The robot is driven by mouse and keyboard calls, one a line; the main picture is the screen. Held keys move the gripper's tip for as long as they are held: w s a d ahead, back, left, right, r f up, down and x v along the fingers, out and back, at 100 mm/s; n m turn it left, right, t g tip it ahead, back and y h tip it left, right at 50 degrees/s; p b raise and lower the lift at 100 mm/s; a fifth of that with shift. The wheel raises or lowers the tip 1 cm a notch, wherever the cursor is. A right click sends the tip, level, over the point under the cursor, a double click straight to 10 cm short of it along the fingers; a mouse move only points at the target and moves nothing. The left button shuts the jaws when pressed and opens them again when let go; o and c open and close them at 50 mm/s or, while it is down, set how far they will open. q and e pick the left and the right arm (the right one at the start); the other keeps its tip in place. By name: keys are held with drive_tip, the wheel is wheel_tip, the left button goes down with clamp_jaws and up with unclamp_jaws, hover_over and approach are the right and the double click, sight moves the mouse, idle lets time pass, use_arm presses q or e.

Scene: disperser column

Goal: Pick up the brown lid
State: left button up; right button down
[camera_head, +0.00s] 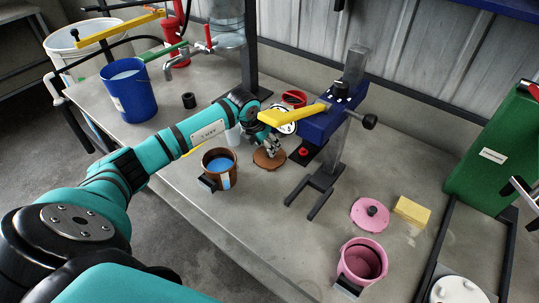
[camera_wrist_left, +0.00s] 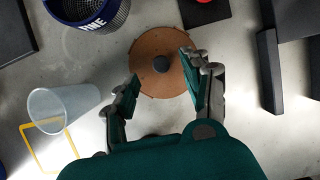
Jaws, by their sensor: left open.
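The brown lid (camera_head: 269,160) lies flat on the grey bench, right of a brown pot (camera_head: 210,158) holding blue liquid. In the left wrist view the lid (camera_wrist_left: 150,45) is a round brown disc with a dark central knob (camera_wrist_left: 161,64). My left gripper (camera_head: 270,146) is just above the lid in the head view. In the left wrist view its fingers (camera_wrist_left: 160,68) are spread and empty, with the knob between the fingertip lines. The right fingertip overlaps the lid's edge in the picture. I cannot tell the exact height above it. My right gripper is not recognisable in view.
The disperser stand (camera_head: 327,176) with a yellow bar is close right of the lid. A clear cup (camera_wrist_left: 60,108) and a dark round container (camera_wrist_left: 90,12) are close by. A pink lid (camera_head: 366,222), pink pot (camera_head: 350,275) and yellow sponge (camera_head: 412,211) are further right.

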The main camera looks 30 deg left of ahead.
sight(262, 158)
use_arm(q)
drive_tip(key=x, duration=0.3)
drive_tip(key=shift+w+d+f+p, duration=0.1)
drive_tip(key=shift+w+f+p, duration=0.05)
drive_tip(key=shift+f+p, duration=0.15)
drive_tip(key=shift+f, duration=0.1)
clamp_jaws()
use_arm(e)
drive_tip(key=shift+s+a+r, duration=0.1)
drive_tip(key=shift+s+r, duration=0.4)
drive_tip(key=shift+s, duration=0.1)
